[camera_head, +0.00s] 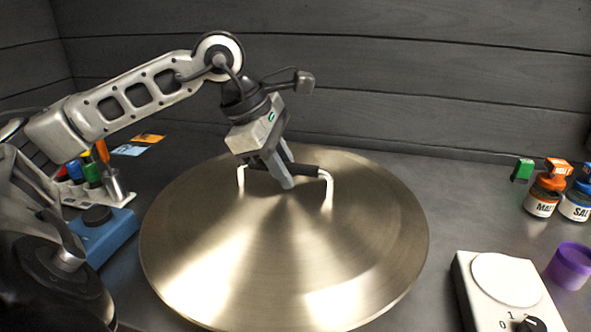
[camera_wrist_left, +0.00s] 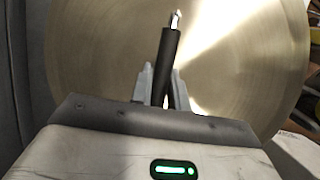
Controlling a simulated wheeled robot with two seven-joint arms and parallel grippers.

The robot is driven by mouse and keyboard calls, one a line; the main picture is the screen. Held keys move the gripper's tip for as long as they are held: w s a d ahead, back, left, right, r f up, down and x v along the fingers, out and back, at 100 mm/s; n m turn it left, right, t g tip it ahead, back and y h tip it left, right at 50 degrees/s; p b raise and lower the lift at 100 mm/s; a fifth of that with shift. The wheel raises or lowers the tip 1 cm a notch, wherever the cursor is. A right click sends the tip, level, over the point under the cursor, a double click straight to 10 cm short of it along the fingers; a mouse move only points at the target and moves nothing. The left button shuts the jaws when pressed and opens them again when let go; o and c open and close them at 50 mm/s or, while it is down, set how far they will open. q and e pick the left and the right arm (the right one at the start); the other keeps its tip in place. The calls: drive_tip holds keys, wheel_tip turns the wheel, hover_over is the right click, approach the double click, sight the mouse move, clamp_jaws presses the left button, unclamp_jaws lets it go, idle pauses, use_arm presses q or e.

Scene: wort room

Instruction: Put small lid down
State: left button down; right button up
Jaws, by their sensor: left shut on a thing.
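The lid (camera_head: 290,245) is a broad, round, brushed-metal disc in the middle of the head view. It also fills most of the left wrist view (camera_wrist_left: 110,60). A raised handle (camera_head: 328,188) with metal posts and a dark grip bar stands on its top. My left gripper (camera_head: 285,170) comes from above and is shut on the dark bar of this handle, which shows between the fingers in the left wrist view (camera_wrist_left: 168,55). The lid looks about level over the counter. I cannot tell whether it touches anything below, as it hides what is under it. My right gripper is not in view.
A white device with a round plate and dial (camera_head: 505,290) stands front right, beside a purple cup (camera_head: 570,265). Labelled jars (camera_head: 543,197) stand at the back right. A blue box (camera_head: 105,235) and a rack of coloured items (camera_head: 95,185) are at left. A dark panelled wall (camera_head: 400,70) closes the back.

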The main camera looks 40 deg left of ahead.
sight(282, 190)
use_arm(q)
drive_tip(key=shift+a+f+b, duration=0.3)
drive_tip(key=shift+f+b, duration=0.65)
drive_tip(key=shift+f, duration=0.8)
drive_tip(key=shift+w, duration=0.1)
drive_tip(key=c, duration=1.3)
unclamp_jaws()
drive_tip(key=shift+f, duration=0.1)
drive_tip(key=shift+c, duration=0.2)
